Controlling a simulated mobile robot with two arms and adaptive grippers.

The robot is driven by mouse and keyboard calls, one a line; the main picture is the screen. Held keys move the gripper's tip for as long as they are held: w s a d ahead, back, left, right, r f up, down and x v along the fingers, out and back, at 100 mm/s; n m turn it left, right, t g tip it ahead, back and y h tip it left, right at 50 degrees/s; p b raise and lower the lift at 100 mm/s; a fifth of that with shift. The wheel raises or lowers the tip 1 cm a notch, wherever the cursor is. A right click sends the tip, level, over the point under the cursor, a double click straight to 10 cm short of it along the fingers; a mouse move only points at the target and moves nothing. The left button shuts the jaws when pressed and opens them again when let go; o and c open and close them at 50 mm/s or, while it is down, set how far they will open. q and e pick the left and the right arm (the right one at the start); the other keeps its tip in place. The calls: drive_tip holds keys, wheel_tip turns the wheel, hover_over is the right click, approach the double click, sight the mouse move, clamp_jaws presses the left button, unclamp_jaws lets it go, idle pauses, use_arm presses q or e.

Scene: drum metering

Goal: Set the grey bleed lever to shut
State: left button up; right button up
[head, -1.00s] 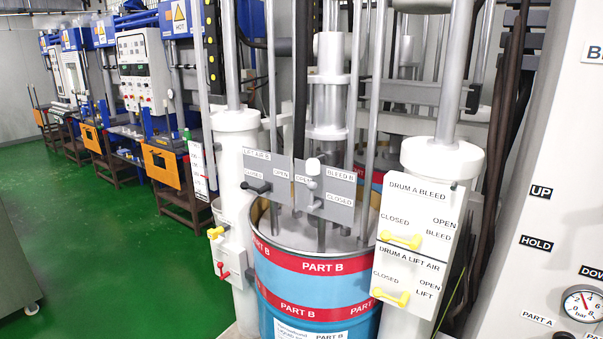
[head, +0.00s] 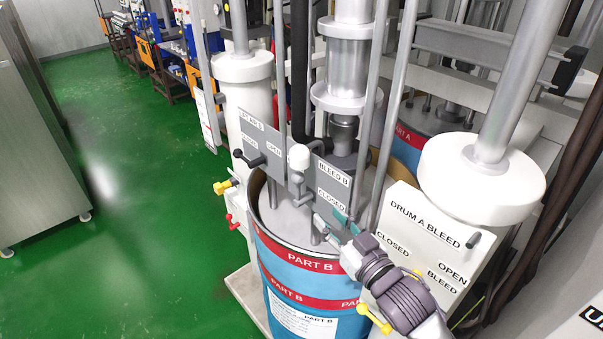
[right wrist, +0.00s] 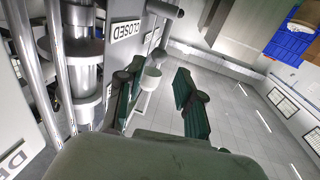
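The grey bleed lever (head: 298,176) is on the grey BLEED B panel (head: 325,172), above the blue PART B drum. It stands upright with its pale knob up, beside the OPEN label; the CLOSED label (head: 330,201) is lower right. My right gripper (head: 331,221) comes in from the lower right, its teal fingers below and right of the lever. In the right wrist view the fingers (right wrist: 157,78) are apart, and the lever's pale knob (right wrist: 151,78) shows in the gap between them, seemingly farther off. Contact is not visible. My left gripper is not in view.
The LIFT AIR B panel with a black-knobbed lever (head: 250,159) is left of the bleed lever. Vertical rods and the PART B drum (head: 305,262) crowd the space.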

sight(299, 187)
drive_tip(key=x, duration=1.3)
drive_tip(key=shift+a+f, duration=0.1)
drive_tip(key=shift+a, duration=0.15)
clamp_jaws()
